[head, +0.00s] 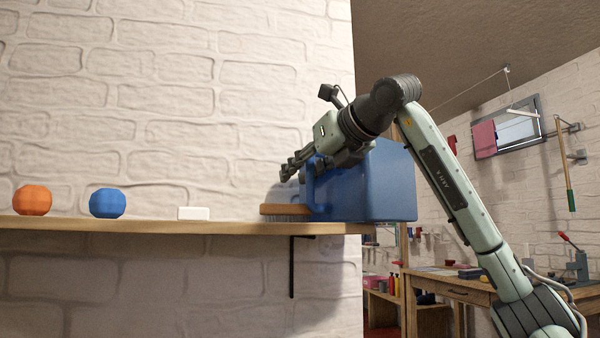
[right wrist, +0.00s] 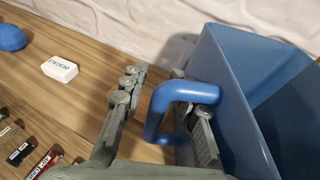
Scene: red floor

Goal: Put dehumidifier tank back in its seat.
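The blue dehumidifier tank (head: 378,185) stands upright at the right end of the wooden shelf. In the right wrist view the tank (right wrist: 232,95) is at the right, with an open top and a looped blue handle (right wrist: 157,112) on its near side. My right gripper (head: 287,170) reaches over the handle side of the tank. In the wrist view its fingers (right wrist: 152,78) are spread, one on each side of the handle's outer bar, with a gap to the left finger. One finger passes through the loop. The tank's seat is not in view. My left gripper is not in view.
On the shelf (head: 150,226) are an orange ball (head: 32,200), a blue ball (head: 107,201), a white block (head: 194,213) and a wooden brush (head: 285,210) beside the tank. A brick wall backs the shelf. A workbench (head: 450,287) stands farther off at right.

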